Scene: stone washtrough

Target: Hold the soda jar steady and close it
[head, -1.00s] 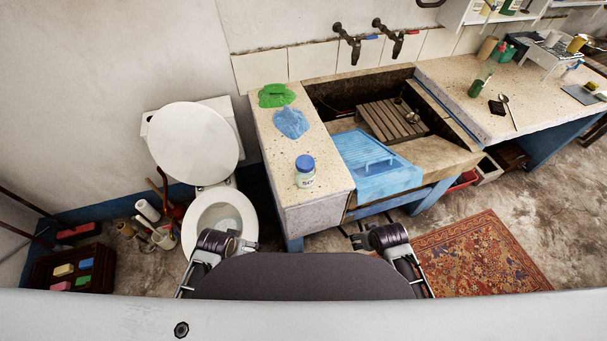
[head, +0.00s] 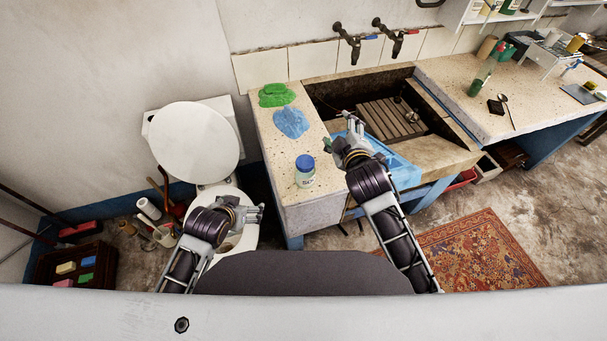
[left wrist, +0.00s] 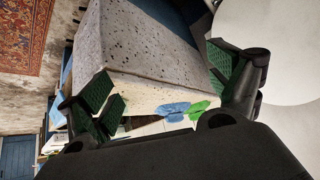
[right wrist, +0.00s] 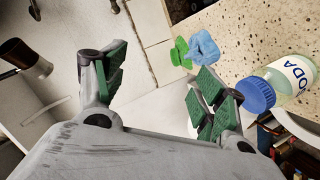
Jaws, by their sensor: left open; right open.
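The soda jar (head: 306,180) stands upright on the left speckled counter near its front edge, with a blue lid (head: 305,162) on its mouth. I cannot tell how tight the lid is. In the right wrist view the jar (right wrist: 298,76) lies at the right edge with its SODA label and blue lid (right wrist: 256,95) showing. My right gripper (head: 341,134) is open and empty, to the right of the jar and above the trough's front. My left gripper (head: 256,214) is open and empty, left of the counter and over the toilet bowl. The jar is not visible in the left wrist view.
A green cloth (head: 276,95) and a blue cloth (head: 291,122) lie behind the jar on the counter (head: 270,147). The stone trough with a wooden rack (head: 388,119) is to the right. A blue washboard (head: 405,173) is partly hidden by my right arm. The toilet (head: 193,145) stands left.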

